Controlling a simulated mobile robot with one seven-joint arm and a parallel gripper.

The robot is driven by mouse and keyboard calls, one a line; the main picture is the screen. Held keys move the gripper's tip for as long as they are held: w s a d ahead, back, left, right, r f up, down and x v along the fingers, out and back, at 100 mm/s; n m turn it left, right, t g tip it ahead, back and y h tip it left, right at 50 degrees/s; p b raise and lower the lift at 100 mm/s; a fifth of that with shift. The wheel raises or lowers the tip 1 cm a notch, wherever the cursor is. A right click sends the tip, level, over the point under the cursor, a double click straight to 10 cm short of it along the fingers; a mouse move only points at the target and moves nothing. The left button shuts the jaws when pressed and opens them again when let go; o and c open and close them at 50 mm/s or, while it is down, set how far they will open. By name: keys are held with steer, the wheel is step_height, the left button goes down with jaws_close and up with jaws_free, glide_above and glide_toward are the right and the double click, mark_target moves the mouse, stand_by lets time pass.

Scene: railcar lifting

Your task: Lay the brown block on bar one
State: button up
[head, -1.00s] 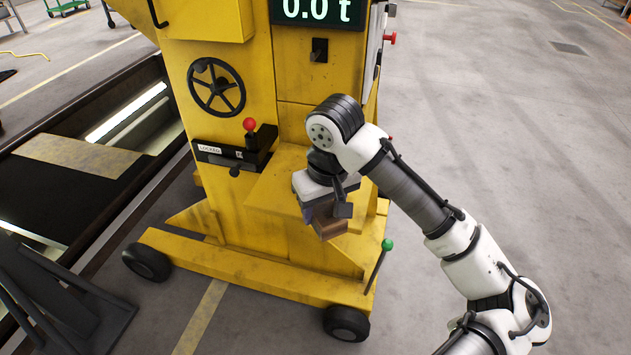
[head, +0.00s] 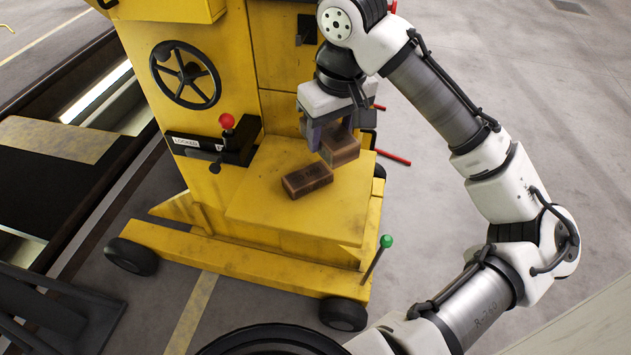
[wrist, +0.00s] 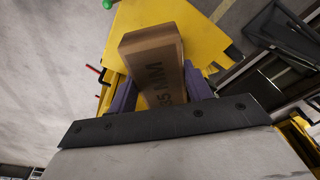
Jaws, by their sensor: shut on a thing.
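My gripper (head: 331,140) is shut on a brown block (head: 343,150), held above the yellow jack's flat ledge (head: 262,212). In the wrist view the same block (wrist: 152,52) sits between the purple finger pads of my gripper (wrist: 160,90), and its side carries dark print that reads "MM" with a partly legible number. A second brown block (head: 307,180) with dark print lies flat on the ledge, below and left of the held one, apart from it. No label reading bar one can be made out.
The yellow jack carries a handwheel (head: 185,75), a red-knobbed lever (head: 227,122) beside a "LOCKED" plate, and a green-knobbed lever (head: 386,242) at its front right. Grey floor on the right is open.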

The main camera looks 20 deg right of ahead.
steer(key=p, duration=0.1)
glide_above(326, 209)
steer(key=f, duration=1.5)
steer(key=shift+s+f, duration=0.15)
steer(key=shift+s, duration=0.05)
steer(key=shift+s+f, duration=0.15)
steer(key=shift+f, duration=1.55)
jaws_close()
steer(key=o, duration=0.6)
jaws_free()
steer(key=o, duration=0.5)
steer(key=shift+w+f, duration=0.2)
steer(key=shift+c, duration=0.2)
steer(key=shift+s+r, duration=0.1)
steer(key=shift+r, duration=0.1)
steer(key=shift+r, duration=0.15)
